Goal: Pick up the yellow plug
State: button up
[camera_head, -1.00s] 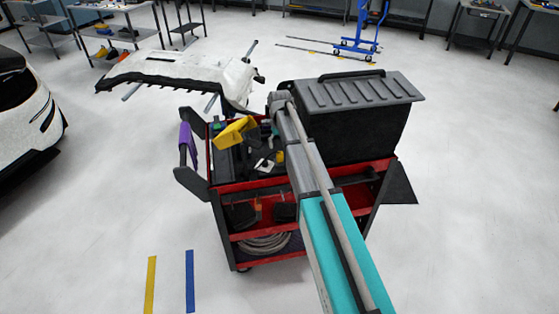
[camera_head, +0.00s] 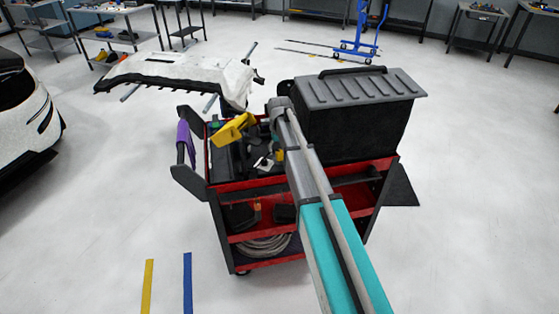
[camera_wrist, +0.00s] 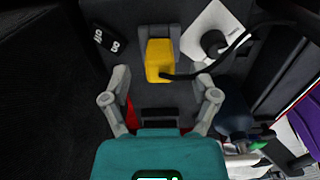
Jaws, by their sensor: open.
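The yellow plug (camera_wrist: 159,58) is a blocky yellow piece on a dark tray surface in the wrist view. A black cable runs from its lower end to the right. My gripper (camera_wrist: 162,79) is open, its two grey fingers spread to the left and right of the plug's lower end. Nothing is between the fingers in their grip; I cannot tell the height gap to the plug. In the head view my arm reaches over the red and black tool cart (camera_head: 255,184) and hides much of this spot.
A white piece (camera_wrist: 211,35) with a black part lies right of the plug, and a small black item (camera_wrist: 107,40) lies left. A yellow tool (camera_head: 232,129) lies on the cart's left side. A large grey-lidded black box (camera_head: 352,120) stands right of my arm.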

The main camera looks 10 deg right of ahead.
jog(key=shift+f+b, duration=0.5)
jog(key=shift+f, duration=0.25)
jog(key=c, duration=1)
jog(key=shift+c, duration=0.2)
jog(key=shift+r, duration=0.2)
notch_tip(320, 180, up, 2)
jog(key=p, duration=0.2)
jog(key=shift+r+p, duration=0.1)
jog(key=shift+p, duration=0.2)
jog(key=s+d+r+p, duration=0.4)
jog(key=s+r+p, duration=0.6)
jog(key=s, duration=0.3)
jog(key=shift+s+d+r, duration=0.15)
jog(key=shift+s+r, duration=0.05)
jog(key=shift+r, duration=0.05)
